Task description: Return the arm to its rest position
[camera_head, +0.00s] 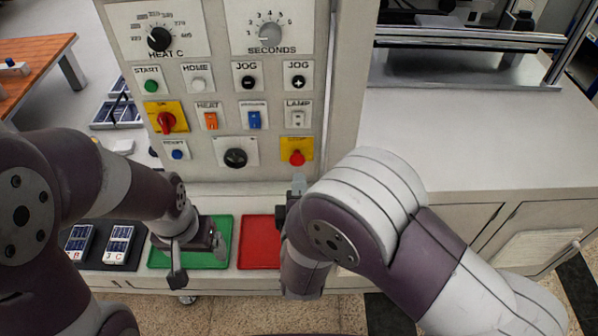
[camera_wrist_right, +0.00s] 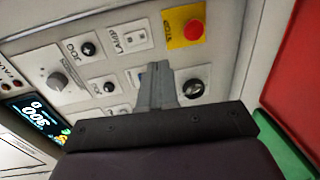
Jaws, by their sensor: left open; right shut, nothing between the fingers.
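My right arm reaches in from the right in the head view. My right gripper (camera_head: 297,188) is up in front of the lower right of the control panel, below the red button on its yellow plate (camera_head: 297,153). In the right wrist view, its fingers (camera_wrist_right: 157,85) are together and empty, pointing toward the panel face; I cannot tell how close they are. My left arm comes in from the left. My left gripper (camera_head: 200,256) is open, with its fingers apart over the green tray (camera_head: 160,259). I see nothing between them.
The control panel (camera_head: 205,95) carries dials, buttons and switches. A red tray (camera_head: 260,233) lies beside the green one. A dark mat (camera_head: 98,250) with two small labelled holders is at left. A white counter (camera_head: 480,135) is clear at right. A wooden table (camera_head: 35,65) stands back left.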

